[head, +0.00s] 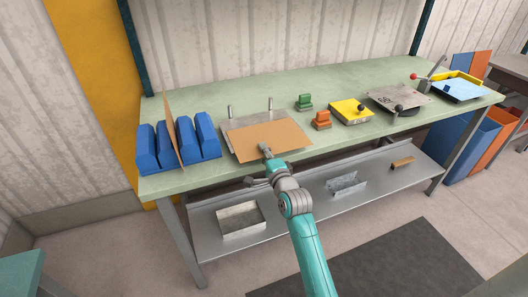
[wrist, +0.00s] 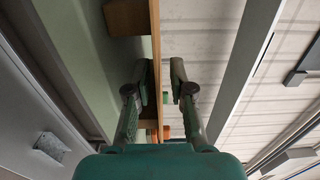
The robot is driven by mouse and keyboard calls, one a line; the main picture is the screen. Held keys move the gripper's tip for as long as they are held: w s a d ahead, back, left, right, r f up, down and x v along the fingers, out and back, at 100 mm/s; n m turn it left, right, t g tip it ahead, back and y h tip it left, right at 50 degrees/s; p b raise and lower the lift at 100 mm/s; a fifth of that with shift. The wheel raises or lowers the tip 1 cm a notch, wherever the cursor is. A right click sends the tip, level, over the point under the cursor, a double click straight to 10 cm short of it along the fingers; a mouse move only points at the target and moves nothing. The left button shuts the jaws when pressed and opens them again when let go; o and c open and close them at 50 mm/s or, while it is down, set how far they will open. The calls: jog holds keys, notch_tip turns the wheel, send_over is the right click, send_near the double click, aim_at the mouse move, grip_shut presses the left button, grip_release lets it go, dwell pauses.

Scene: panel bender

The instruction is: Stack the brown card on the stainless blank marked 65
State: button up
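A brown card (head: 268,136) lies flat over a grey metal plate (head: 233,125) on the bench, near its front edge. Its edge (wrist: 156,50) runs between my fingers in the wrist view. My gripper (head: 262,165) is at the card's front edge, one finger above and one below. The fingers (wrist: 160,88) are apart, and a gap shows between the card and the right finger. Another brown card (head: 171,128) stands upright in a blue rack.
The blue rack (head: 150,151) stands at the bench's left end. Two posts rise behind the plate. Green (head: 304,102) and orange (head: 322,119) blocks and a yellow sheet (head: 350,110) stand between plate and blank. A blue sheet (head: 459,90) is at far right. The lower shelf holds a tray (head: 240,219).

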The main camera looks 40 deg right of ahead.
dwell(0.3)
jog(key=v, duration=1.2)
